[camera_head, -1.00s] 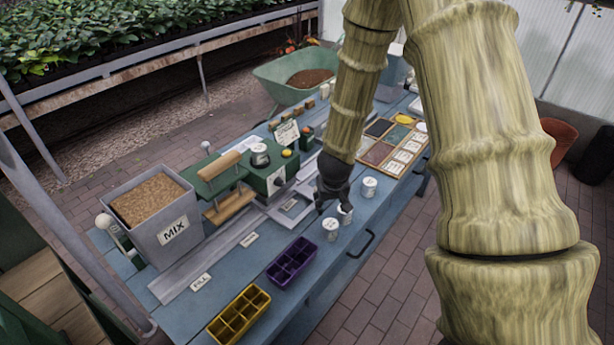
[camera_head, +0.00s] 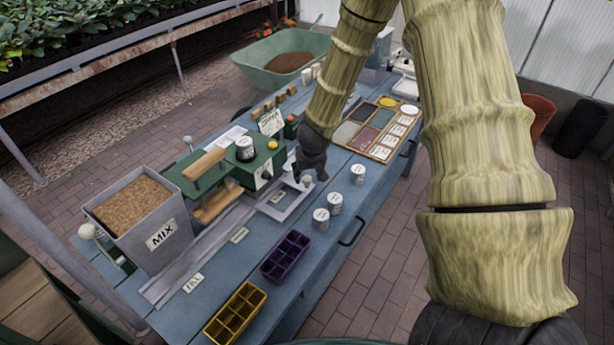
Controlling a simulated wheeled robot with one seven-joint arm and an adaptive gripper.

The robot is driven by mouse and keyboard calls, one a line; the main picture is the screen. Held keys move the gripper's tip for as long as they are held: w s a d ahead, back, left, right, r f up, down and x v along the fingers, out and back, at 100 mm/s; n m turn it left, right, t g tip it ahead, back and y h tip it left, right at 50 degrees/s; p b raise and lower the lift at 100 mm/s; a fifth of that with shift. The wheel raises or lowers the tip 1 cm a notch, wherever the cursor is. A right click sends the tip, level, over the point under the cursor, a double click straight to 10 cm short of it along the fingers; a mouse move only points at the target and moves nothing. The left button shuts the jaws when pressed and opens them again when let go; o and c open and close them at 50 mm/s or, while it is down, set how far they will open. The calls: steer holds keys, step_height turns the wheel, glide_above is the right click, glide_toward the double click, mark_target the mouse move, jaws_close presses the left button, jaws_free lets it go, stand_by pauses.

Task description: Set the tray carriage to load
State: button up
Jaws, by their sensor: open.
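The tray carriage (camera_head: 291,206) appears to be the pale, shallow frame at the far right end of the grey rails (camera_head: 218,236) on the blue bench. A FILL label (camera_head: 193,283) lies by the near left end of the rails. A second small label (camera_head: 239,235) lies about midway, and another (camera_head: 278,196) is by the pale frame; I cannot read either. My dark gripper (camera_head: 308,182) is open and empty, pointing down over or beside the right end of the pale frame. I cannot tell whether it touches it. The gripper and arm hide part of that end.
A MIX bin (camera_head: 146,220) and a green machine (camera_head: 250,168) stand behind the rails. Purple (camera_head: 286,257) and yellow (camera_head: 236,313) cell trays lie in front. Several white cans, including one (camera_head: 357,174), stand near the front edge.

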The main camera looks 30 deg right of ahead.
mark_target(307, 178)
steer(key=shift+p+x, duration=0.3)
steer(key=shift+x, duration=1.65)
steer(key=shift+c, duration=0.2)
jaws_close()
